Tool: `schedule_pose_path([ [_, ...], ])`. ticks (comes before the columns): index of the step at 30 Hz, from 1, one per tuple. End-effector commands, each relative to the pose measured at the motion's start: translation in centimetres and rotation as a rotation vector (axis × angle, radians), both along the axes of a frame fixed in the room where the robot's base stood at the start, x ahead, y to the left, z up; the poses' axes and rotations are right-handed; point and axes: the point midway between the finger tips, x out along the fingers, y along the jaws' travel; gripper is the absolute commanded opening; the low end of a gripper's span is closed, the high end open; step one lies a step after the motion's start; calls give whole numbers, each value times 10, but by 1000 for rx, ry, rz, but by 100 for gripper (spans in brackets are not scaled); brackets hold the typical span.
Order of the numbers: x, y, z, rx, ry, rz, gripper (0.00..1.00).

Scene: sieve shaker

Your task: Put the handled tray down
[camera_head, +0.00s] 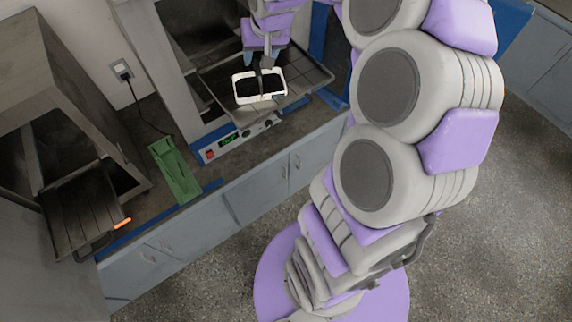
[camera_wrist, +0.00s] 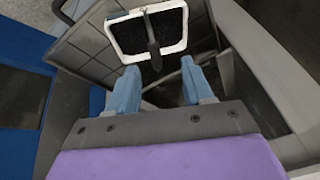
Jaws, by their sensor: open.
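The handled tray (camera_head: 246,98) is white with dark granular material in it and a dark handle across its middle. It rests on the shaker's grid platform (camera_head: 307,78), as far as the head view shows. It also shows at the top of the wrist view (camera_wrist: 117,42), with the handle (camera_wrist: 152,42) pointing toward my fingers. My gripper (camera_wrist: 158,84) is open, its two blue fingers apart, with the handle's end in line with the gap between them. Nothing is held. In the head view my gripper (camera_head: 265,55) is just behind the tray, and its fingertips are partly hidden.
The shaker's front panel (camera_head: 237,139) has a green display and knobs. A green tray (camera_head: 174,170) lies on the counter left of it. A dark rack (camera_head: 80,210) with an orange-tipped handle sticks out at left. The shaker's walls stand close around my gripper.

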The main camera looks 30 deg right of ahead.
Motion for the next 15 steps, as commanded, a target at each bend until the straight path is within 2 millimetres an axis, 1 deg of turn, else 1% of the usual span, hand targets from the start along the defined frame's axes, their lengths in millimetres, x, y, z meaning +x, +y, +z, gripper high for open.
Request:
schedule_pose_path([
  [1, -15, 18, 3, -3, 22, 36, 51],
  [2, -26, 29, 3, -6, 43, 60, 51],
  [3, -43, 44, 4, -11, 68, 93, 51],
  [4, -57, 54, 5, -16, 91, 117, 51],
  [5, -73, 65, 4, -19, 120, 143, 51],
  [6, -95, 78, 3, -26, 153, 175, 51],
  [8, -126, 94, 0, -34, 204, 216, 51],
  [9, -149, 102, -2, -41, 243, 241, 51],
  [11, -181, 113, -6, -50, 293, 272, 51],
  [12, -203, 119, -9, -54, 329, 290, 51],
  [14, -234, 126, -14, -59, 380, 310, 51],
  [15, -252, 129, -16, -61, 408, 322, 51],
])
